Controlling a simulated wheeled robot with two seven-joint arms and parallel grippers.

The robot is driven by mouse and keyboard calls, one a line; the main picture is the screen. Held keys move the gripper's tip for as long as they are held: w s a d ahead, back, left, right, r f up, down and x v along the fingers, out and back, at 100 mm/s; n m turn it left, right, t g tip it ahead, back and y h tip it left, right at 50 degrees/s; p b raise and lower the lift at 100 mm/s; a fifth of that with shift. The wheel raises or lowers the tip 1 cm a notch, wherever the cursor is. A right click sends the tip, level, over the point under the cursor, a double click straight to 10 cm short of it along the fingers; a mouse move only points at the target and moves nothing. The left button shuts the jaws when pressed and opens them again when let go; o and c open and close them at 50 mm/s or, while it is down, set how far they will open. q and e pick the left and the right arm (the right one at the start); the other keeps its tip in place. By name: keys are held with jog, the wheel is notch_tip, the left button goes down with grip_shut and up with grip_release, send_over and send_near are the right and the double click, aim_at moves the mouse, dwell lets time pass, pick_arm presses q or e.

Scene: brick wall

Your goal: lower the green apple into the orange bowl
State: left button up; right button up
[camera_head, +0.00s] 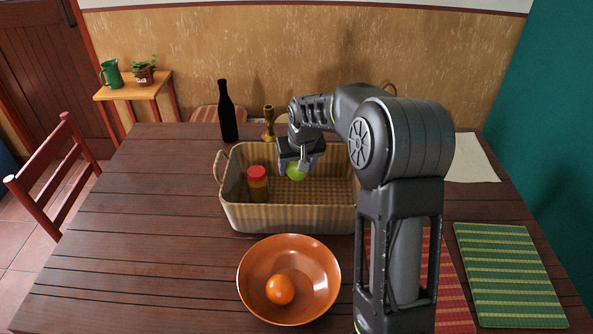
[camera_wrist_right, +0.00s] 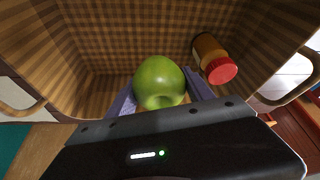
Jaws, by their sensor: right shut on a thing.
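The green apple (camera_head: 296,172) is between the fingers of my right gripper (camera_head: 299,163), which is shut on it. They are inside or just above the wicker basket (camera_head: 290,218); I cannot tell whether the apple touches the basket floor. In the right wrist view the apple (camera_wrist_right: 160,83) sits between the two fingers, with the basket walls (camera_wrist_right: 130,40) around it. The orange bowl (camera_head: 322,262) stands on the table in front of the basket and holds an orange fruit (camera_head: 280,290). My left gripper is not in view.
A jar with a red lid (camera_head: 257,183) stands in the basket's left part. A dark bottle (camera_head: 227,112) and a brass candlestick (camera_head: 269,124) stand behind the basket. A red mat (camera_head: 452,290) and a green mat (camera_head: 508,272) lie at the right. The table's left side is clear.

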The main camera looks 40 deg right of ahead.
aim_at(291, 172)
jog(key=shift+r, duration=0.1)
dwell(0.5)
jog(key=s+a+r+p, duration=0.2)
jog(key=s+a+p, duration=0.1)
jog(key=s+a+r+p, duration=0.1)
jog(key=a+p, duration=0.1)
jog(key=shift+s+r, duration=0.3)
jog(key=shift+r, duration=0.05)
jog(key=s+a+p, duration=0.1)
jog(key=s+a, duration=0.1)
jog(key=s+a+r+p, duration=0.1)
jog(key=shift+s+a, duration=0.35)
jog(key=shift+a, duration=0.05)
jog(key=shift+s+a+f+b, duration=0.55)
jog(key=shift+s+a+b, duration=0.75)
jog(key=shift+s+a, duration=0.7)
jog(key=shift+s+a+f+b, duration=0.55)
jog(key=shift+s+a+b, duration=0.75)
jog(key=shift+s+a, duration=0.65)
jog(key=shift+s+a+f+b, duration=0.55)
jog(key=shift+s+a+b, duration=0.75)
jog(key=shift+s+a, duration=0.7)
jog(key=shift+w, duration=0.2)
jog(key=shift+w+d+b, duration=0.1)
jog(key=shift+w+b, duration=0.15)
jog(key=shift+b, duration=0.05)
jog(key=shift+f, duration=0.15)
